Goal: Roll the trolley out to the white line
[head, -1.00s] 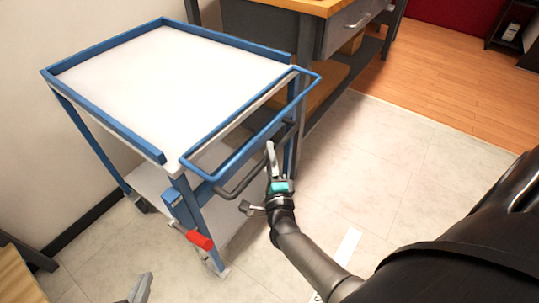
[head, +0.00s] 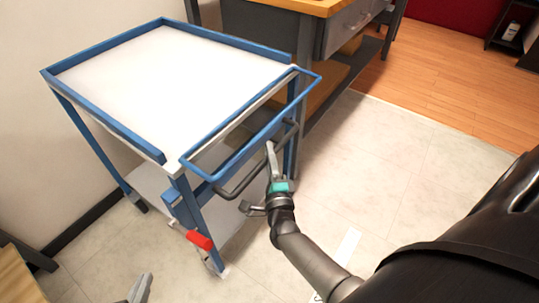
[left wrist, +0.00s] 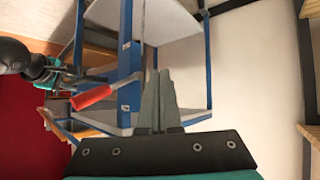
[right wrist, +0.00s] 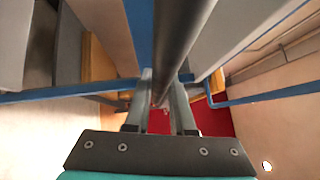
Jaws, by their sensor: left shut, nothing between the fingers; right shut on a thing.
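The trolley (head: 165,80) has a blue frame, a white top and a lower shelf. It stands at the left of the head view and also shows in the left wrist view (left wrist: 128,60). A blue rail (head: 235,155) and a dark bar (head: 232,192) are on its near end. My right gripper (head: 271,155) is shut on the dark bar, which runs between its fingers in the right wrist view (right wrist: 178,40). My left gripper (head: 141,288) is shut and empty, low and apart from the trolley.
A red-handled lever (head: 199,240) sticks out at the trolley's near corner. A workbench (head: 325,35) with a drawer stands close behind the trolley. A wall (head: 30,130) is at the left. Pale floor tiles (head: 400,160) are clear to the right. A wooden edge (head: 18,280) is at lower left.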

